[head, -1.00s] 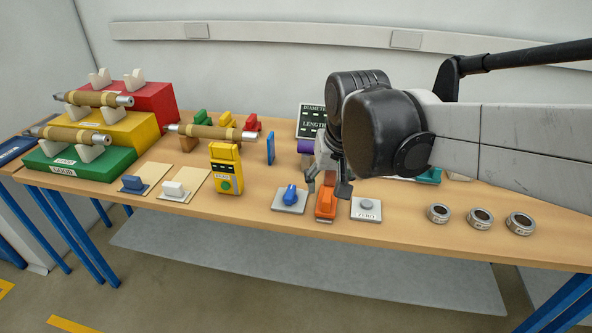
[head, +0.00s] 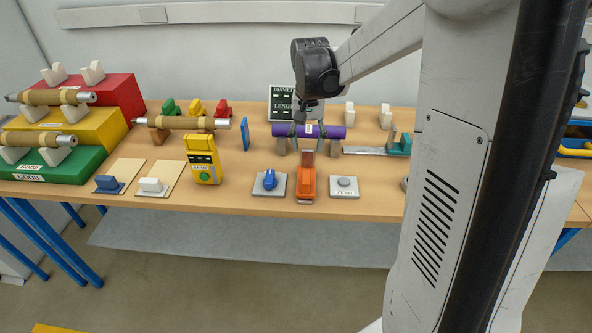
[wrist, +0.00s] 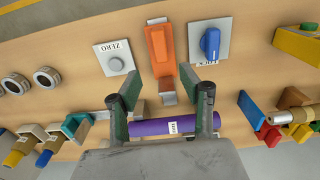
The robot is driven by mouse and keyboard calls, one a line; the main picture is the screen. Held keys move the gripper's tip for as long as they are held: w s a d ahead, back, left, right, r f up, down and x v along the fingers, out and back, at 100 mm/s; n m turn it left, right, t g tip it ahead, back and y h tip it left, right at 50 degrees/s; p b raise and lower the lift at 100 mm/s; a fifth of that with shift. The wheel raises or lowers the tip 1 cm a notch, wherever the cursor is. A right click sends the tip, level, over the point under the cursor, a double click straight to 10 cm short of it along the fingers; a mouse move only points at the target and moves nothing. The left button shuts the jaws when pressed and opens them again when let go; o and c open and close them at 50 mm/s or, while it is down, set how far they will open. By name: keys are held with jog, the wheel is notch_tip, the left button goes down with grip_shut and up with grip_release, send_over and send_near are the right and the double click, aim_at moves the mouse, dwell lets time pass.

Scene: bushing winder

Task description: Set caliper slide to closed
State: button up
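My gripper (head: 308,125) is open, with its two fingers spread, above and in front of the purple cylinder (head: 335,132). In the wrist view my gripper (wrist: 163,85) has nothing between its fingertips. A caliper-like tool with a grey rail and a teal block (head: 399,147) lies right of the cylinder; its teal part also shows in the wrist view (wrist: 77,128). I cannot tell its slide position. An orange block (head: 306,183) with a grey upright tab stands in front of the cylinder, between the blue LOCK knob (head: 270,180) and the grey ZERO button (head: 344,182).
A yellow meter (head: 203,160) stands left of the knob. Blue (head: 107,183) and white (head: 150,185) blocks sit on pads. A display (head: 284,104) stands behind the cylinder. Steel rings (wrist: 47,77) lie beyond the ZERO button. My arm column hides the right of the table.

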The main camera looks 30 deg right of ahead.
aim_at(306, 176)
notch_tip(306, 176, down, 13)
jog(key=shift+f, duration=0.2)
dwell(0.4)
grip_shut()
